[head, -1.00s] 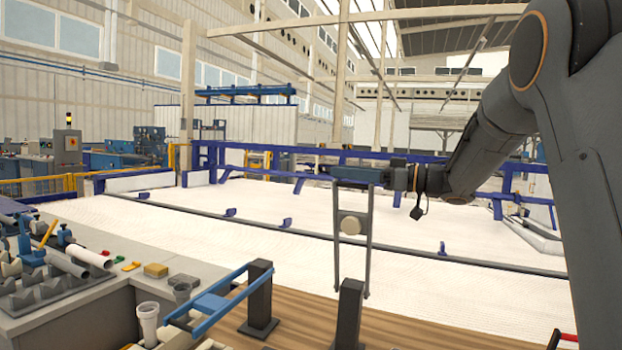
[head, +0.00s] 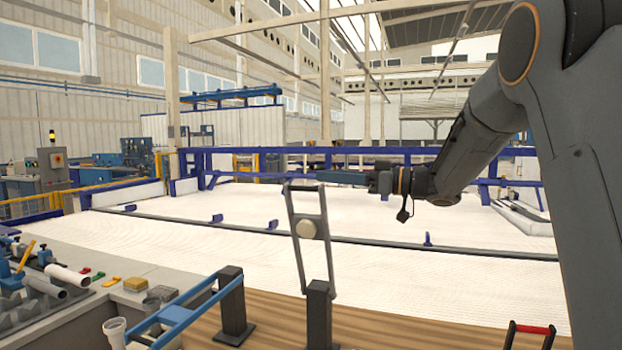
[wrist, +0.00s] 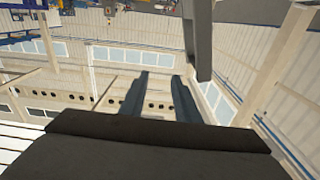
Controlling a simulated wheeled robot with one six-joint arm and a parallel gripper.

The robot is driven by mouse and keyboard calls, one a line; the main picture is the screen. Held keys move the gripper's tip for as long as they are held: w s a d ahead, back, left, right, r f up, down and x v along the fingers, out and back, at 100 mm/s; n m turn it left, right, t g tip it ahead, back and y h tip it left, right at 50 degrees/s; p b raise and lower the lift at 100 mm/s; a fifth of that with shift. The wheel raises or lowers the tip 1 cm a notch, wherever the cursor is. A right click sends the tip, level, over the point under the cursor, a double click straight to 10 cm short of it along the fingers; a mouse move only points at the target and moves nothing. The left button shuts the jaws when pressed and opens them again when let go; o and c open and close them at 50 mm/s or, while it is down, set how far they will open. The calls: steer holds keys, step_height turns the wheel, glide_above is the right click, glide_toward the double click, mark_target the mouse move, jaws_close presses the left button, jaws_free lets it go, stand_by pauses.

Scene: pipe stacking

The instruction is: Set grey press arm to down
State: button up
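A grey bar (wrist: 197,40), apparently the press arm, shows just beyond the right finger.
Another black post (head: 232,303) and a blue frame (head: 190,312) stand left of the press arm on a wooden surface (head: 400,328). A grey bench with pipes (head: 70,275) and small blocks is at left. A red-handled object (head: 532,329) is at lower right.

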steer(key=v, duration=0.2)
steer(key=p+v, duration=0.1)
steer(key=v, duration=0.1)
steer(key=p+v, duration=0.1)
steer(key=v, duration=0.1)
steer(key=shift+s+a+r, duration=0.15)
steer(key=shift+s+r, duration=0.1)
stand_by(0.5)
steer(key=shift+p, duration=0.4)
